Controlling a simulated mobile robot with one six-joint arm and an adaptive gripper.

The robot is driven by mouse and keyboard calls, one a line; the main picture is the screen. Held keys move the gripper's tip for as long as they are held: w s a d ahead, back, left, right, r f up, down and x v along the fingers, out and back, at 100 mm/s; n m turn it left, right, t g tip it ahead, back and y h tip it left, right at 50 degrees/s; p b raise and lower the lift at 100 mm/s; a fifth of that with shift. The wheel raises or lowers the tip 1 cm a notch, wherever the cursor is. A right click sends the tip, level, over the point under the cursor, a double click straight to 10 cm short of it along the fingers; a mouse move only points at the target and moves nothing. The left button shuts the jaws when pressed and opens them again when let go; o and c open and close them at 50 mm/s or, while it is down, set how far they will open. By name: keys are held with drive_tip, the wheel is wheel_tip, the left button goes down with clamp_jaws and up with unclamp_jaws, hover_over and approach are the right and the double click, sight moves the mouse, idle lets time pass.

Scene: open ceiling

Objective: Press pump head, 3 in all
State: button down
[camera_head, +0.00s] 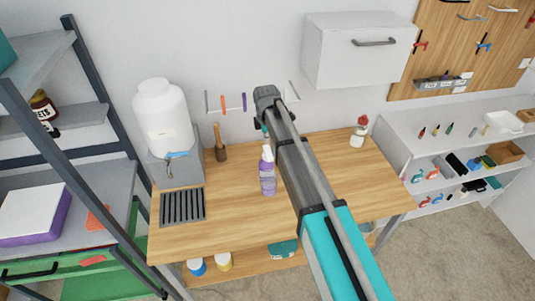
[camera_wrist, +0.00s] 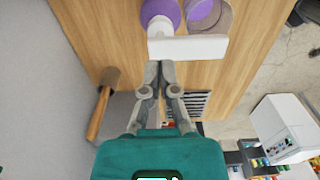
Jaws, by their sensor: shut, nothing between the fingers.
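A purple pump bottle (camera_head: 267,182) with a white pump head (camera_head: 267,153) stands upright on the wooden table, left of my arm in the head view. In the wrist view the white pump head (camera_wrist: 190,47) lies crosswise just beyond my fingertips, with purple bottle parts (camera_wrist: 160,11) behind it. My gripper (camera_wrist: 159,67) is shut and empty, its tips at the near edge of the pump head; I cannot tell whether they touch. In the head view my gripper is mostly hidden behind my arm, above and behind the bottle.
The table (camera_head: 235,220) has a black grate (camera_head: 183,206) and a large white jug (camera_head: 162,120) at left. A wooden-handled tool (camera_head: 219,147) stands near the wall; it also shows in the wrist view (camera_wrist: 104,100). A small red-topped bottle (camera_head: 359,132) stands at right. A white cabinet (camera_head: 357,50) hangs above.

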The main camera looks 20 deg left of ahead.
sight(266, 147)
drive_tip(key=shift+f+b, duration=2)
drive_tip(key=shift+f, duration=0.1)
drive_tip(key=shift+r, duration=0.2)
drive_tip(key=shift+r+p, duration=2.05)
drive_tip(key=shift+p, duration=0.25)
drive_tip(key=shift+r+p, duration=2.5)
drive_tip(key=shift+r, duration=0.05)
drive_tip(key=s+d+f+m+b, duration=0.3)
drive_tip(key=s+d+m, duration=0.2)
drive_tip(key=d, duration=0.9)
drive_tip(key=s+d+f+m+b, duration=0.4)
drive_tip(key=s+d+m, duration=0.2)
drive_tip(key=d+m, duration=0.5)
drive_tip(key=s+d+f+m+b, duration=0.3)
drive_tip(key=s+d+m, duration=0.3)
drive_tip(key=d, duration=1.2)
drive_tip(key=shift+d+f+m, duration=0.25)
drive_tip(key=shift+d+m, duration=0.05)
drive_tip(key=shift+m, duration=0.9)
